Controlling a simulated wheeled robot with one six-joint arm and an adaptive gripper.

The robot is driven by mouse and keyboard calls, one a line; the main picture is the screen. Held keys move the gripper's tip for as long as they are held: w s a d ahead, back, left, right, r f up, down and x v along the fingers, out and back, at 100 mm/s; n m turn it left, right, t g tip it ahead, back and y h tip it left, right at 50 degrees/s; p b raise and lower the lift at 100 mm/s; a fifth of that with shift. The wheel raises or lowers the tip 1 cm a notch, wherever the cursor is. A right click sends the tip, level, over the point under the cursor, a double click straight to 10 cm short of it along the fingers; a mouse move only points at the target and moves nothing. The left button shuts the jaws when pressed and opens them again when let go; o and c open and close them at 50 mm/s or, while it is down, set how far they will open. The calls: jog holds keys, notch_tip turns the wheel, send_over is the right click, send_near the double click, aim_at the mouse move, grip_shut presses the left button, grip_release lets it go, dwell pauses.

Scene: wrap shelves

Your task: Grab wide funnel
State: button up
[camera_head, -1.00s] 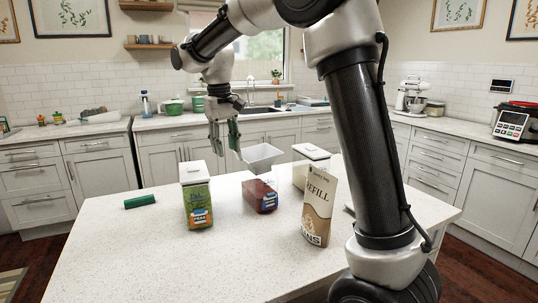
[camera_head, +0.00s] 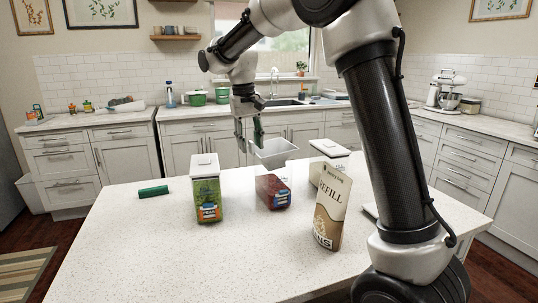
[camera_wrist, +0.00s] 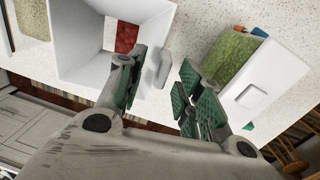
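My gripper (camera_head: 249,143) points down at the funnel's left side in the head view. In the wrist view my gripper (camera_wrist: 163,78) is open, its green-padded fingers apart. A white tab (camera_wrist: 165,66) shows between the fingers, beside the funnel wall. One finger overlaps the funnel's edge in that view; I cannot tell whether they touch.
A green container with a white lid (camera_head: 207,195) stands left of the red container (camera_head: 272,190). A green cylinder (camera_head: 153,192) lies at left. The front counter (camera_head: 190,260) is clear.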

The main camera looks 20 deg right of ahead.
jog(key=shift+f, duration=0.35)
grip_shut()
